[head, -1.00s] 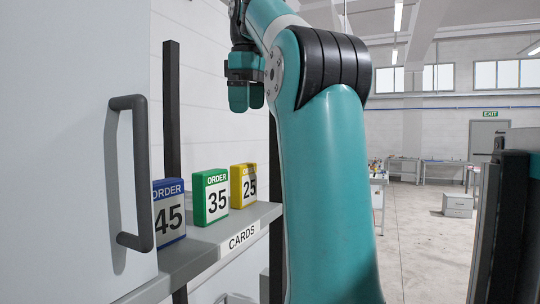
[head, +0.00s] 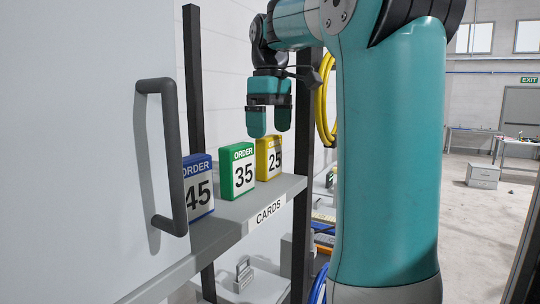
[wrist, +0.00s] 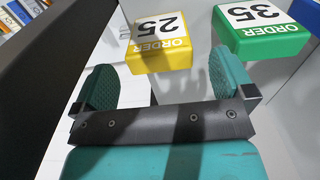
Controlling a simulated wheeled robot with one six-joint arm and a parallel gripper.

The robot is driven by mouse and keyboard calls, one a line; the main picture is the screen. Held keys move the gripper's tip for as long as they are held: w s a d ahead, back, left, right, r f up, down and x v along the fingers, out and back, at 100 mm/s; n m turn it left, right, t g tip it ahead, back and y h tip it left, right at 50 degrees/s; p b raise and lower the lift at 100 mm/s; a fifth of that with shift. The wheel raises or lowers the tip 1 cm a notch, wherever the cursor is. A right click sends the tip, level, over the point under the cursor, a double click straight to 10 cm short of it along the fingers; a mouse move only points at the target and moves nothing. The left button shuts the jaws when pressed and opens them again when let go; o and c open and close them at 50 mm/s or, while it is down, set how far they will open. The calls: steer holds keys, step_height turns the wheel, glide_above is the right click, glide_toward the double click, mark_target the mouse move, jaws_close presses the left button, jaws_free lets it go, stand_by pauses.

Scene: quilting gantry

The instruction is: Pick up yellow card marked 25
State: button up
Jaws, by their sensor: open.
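The yellow card marked 25 (head: 274,162) stands upright on the grey shelf labelled CARDS (head: 235,212), at the right end of a row. My gripper (head: 269,124) is open and empty, pointing down above the yellow card, with its fingertips close to the card's top. In the wrist view the yellow card (wrist: 158,42) lies beyond and roughly between the two teal fingers (wrist: 165,85), clear of them. The fingers partly cover the card's ORDER heading in the head view.
The green card marked 35 (head: 237,171) stands just left of the yellow one, and the blue card marked 45 (head: 198,187) is farther left. A door handle (head: 163,158) is at the left. A dark post (head: 303,200) rises beside the shelf's right end.

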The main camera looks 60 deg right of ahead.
mark_target(269, 152)
steer(key=shift+f, duration=0.7)
steer(key=f+b, duration=0.5)
steer(key=shift+w, duration=0.2)
steer(key=shift+r, duration=0.1)
steer(key=c, duration=0.9)
